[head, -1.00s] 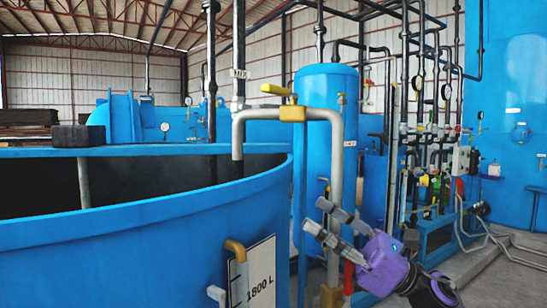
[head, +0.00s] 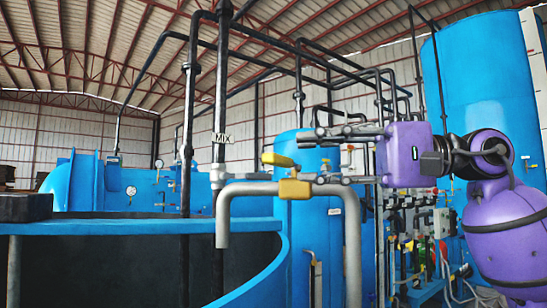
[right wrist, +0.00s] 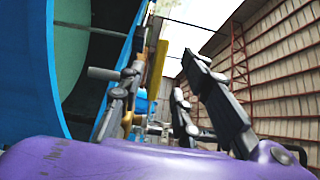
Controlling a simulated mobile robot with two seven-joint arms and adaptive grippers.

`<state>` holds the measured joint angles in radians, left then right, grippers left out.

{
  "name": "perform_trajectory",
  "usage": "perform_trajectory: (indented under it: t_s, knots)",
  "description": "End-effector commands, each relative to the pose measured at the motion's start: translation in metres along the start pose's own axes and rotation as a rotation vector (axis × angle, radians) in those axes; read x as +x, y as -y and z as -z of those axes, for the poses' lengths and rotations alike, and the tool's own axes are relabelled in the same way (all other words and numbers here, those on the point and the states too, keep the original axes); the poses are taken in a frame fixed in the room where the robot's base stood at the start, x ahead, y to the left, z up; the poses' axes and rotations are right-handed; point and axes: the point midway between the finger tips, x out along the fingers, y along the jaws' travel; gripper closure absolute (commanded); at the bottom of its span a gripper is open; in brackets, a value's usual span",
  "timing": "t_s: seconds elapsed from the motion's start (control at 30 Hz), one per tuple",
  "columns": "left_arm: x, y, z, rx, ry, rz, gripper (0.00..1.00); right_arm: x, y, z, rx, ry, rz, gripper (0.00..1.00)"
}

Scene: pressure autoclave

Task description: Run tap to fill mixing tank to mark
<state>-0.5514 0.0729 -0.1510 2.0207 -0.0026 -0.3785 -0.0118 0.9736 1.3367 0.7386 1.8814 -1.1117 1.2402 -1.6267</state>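The tap is a grey bent pipe (head: 250,189) with a yellow valve body (head: 294,189) and a yellow handle (head: 278,159); its spout points down over the blue mixing tank (head: 262,282). No water shows at the spout. My right gripper (head: 308,157) is open, its fingers pointing left, one high and one low near the valve. I cannot tell whether they touch it. In the right wrist view the spread fingers (right wrist: 164,80) show with the yellow handle (right wrist: 157,66) between them, apparently beyond. The tank's wall (right wrist: 50,75) is at left. My left gripper is not in view.
A black pipe marked MIX (head: 221,138) runs down left of the tap. A blue vertical vessel (head: 312,235) stands behind it. A dark block (head: 25,208) sits on the tank's rim.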

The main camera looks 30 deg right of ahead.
Motion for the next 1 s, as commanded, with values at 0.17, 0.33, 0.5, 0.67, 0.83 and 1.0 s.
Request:
perform_trajectory:
  t_s: [0.17, 0.33, 0.5, 0.67, 0.83, 1.0]
  knots:
    - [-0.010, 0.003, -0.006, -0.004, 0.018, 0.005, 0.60, 0.029, 0.003, -0.002, -0.002, 0.003, 0.001, 0.69]
    - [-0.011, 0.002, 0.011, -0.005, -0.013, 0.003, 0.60, 0.050, 0.003, -0.001, 0.000, 0.002, 0.002, 0.69]
    - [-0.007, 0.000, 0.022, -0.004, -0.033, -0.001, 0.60, 0.057, 0.000, 0.000, 0.001, 0.002, 0.001, 0.69]
    - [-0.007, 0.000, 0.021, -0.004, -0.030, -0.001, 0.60, 0.057, 0.000, 0.000, 0.003, 0.001, 0.001, 0.69]
    - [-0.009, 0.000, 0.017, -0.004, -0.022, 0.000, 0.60, 0.057, 0.000, 0.000, 0.003, 0.001, 0.001, 0.86]
    - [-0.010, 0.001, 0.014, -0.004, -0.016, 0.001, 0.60, 0.057, 0.000, 0.000, 0.003, 0.001, 0.001, 1.00]
